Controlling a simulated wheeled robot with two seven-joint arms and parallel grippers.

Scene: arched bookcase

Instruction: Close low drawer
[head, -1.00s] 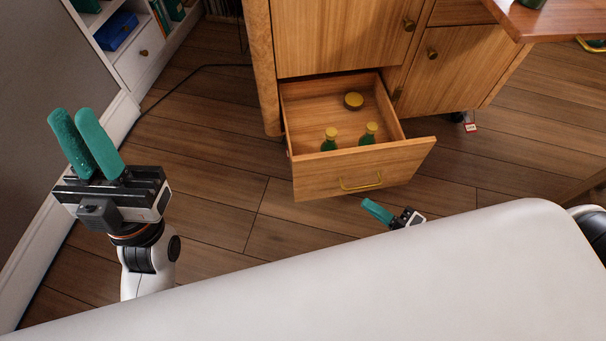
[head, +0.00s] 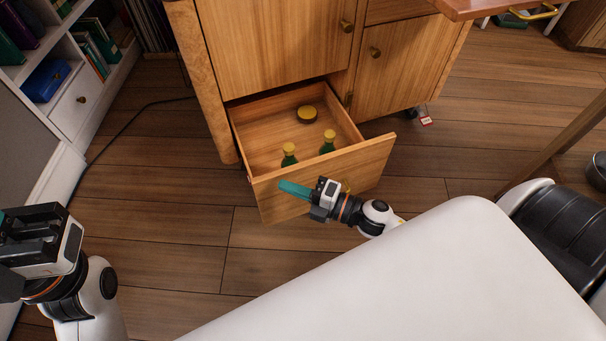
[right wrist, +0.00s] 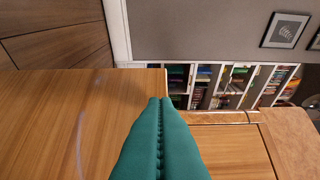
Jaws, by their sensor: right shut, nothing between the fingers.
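The low drawer (head: 350,172) is pulled out at the bottom of the wooden cabinet (head: 270,50). It holds two green bottles with yellow caps (head: 289,155) (head: 328,142) and a round yellow-topped tin (head: 307,114). My right gripper (head: 283,186) is shut and empty, with its teal fingers in front of the drawer's front panel near its left part; I cannot tell whether they touch. The right wrist view shows the shut fingers (right wrist: 160,125) over a wooden surface. The drawer handle is mostly hidden behind my right gripper. My left gripper (head: 8,222) is partly cut off at the left edge.
A white bookshelf (head: 75,100) with books and a blue box (head: 46,80) stands at the left. A dark cable (head: 130,117) runs along the floor. A wooden tabletop (head: 500,8) juts in at the top right.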

